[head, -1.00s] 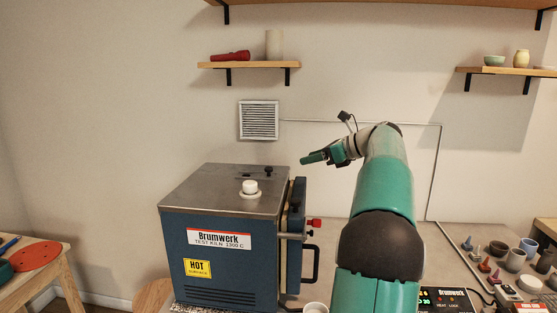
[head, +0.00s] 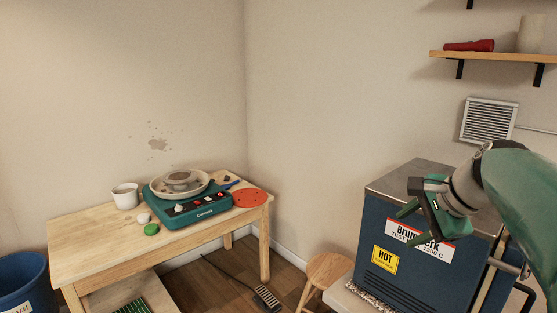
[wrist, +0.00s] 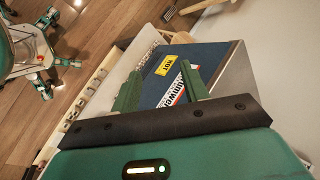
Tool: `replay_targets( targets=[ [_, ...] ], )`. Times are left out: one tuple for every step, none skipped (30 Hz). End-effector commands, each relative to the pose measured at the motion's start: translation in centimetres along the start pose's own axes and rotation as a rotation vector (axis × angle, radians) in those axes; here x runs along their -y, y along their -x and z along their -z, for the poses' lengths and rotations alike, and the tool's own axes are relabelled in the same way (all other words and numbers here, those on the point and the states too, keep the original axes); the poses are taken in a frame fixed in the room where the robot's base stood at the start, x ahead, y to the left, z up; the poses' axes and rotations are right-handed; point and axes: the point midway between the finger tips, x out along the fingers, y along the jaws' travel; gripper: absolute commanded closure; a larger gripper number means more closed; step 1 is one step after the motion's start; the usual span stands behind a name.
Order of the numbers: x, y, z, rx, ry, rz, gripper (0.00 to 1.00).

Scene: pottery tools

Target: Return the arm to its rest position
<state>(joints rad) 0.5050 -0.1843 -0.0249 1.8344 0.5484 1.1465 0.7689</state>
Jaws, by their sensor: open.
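My gripper (head: 422,224) is at the right of the head view, in front of the blue kiln (head: 383,283) in the picture. Its green fingers are apart and hold nothing. In the wrist view my gripper (wrist: 158,80) also shows two spread fingers with nothing between them, pointing toward the kiln's labelled side (wrist: 215,62). I cannot tell how far the fingers are from the kiln. My arm comes in from the right edge and hides part of the kiln's front and door side.
A wooden table (head: 75,237) at left carries a pottery wheel (head: 190,212), a white mug (head: 125,196) and a red disc (head: 250,197). A stool (head: 327,268), a foot pedal (head: 266,299) and a blue bin (head: 22,283) stand low. A shelf (head: 500,57) is at upper right.

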Motion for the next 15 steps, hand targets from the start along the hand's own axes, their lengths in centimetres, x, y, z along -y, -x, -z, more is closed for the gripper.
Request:
replay_targets(
  targets=[
    [-1.6,-0.5,-2.7,-0.009,0.131,-0.03,0.55],
    [-2.7,-0.8,-4.0,-0.018,0.215,-0.048,0.55],
    [-4.2,-1.3,-5.6,-0.029,0.327,-0.073,0.55],
    [-5.3,-1.6,-6.7,-0.036,0.412,-0.091,0.55],
    [-6.5,-1.8,-7.7,-0.044,0.498,-0.108,0.55],
    [-8.1,-2.2,-9.0,-0.051,0.613,-0.13,0.55],
    [-9.3,-2.5,-9.9,-0.057,0.701,-0.145,0.55],
    [-10.6,-2.8,-10.7,-0.062,0.789,-0.161,0.55],
    [-12.2,-3.1,-11.6,-0.069,0.906,-0.18,0.55],
    [-13.4,-3.4,-12.2,-0.074,0.992,-0.193,0.55],
    [-14.5,-3.6,-12.8,-0.079,1.073,-0.205,0.55],
    [-15.9,-3.9,-13.3,-0.083,1.173,-0.221,0.55],
    [-16.9,-4.2,-13.6,-0.087,1.24,-0.23,0.55],
    [-17.6,-4.4,-13.9,-0.09,1.3,-0.238,0.55],
    [-18.5,-4.6,-14.1,-0.093,1.368,-0.248,0.55]
  ],
)
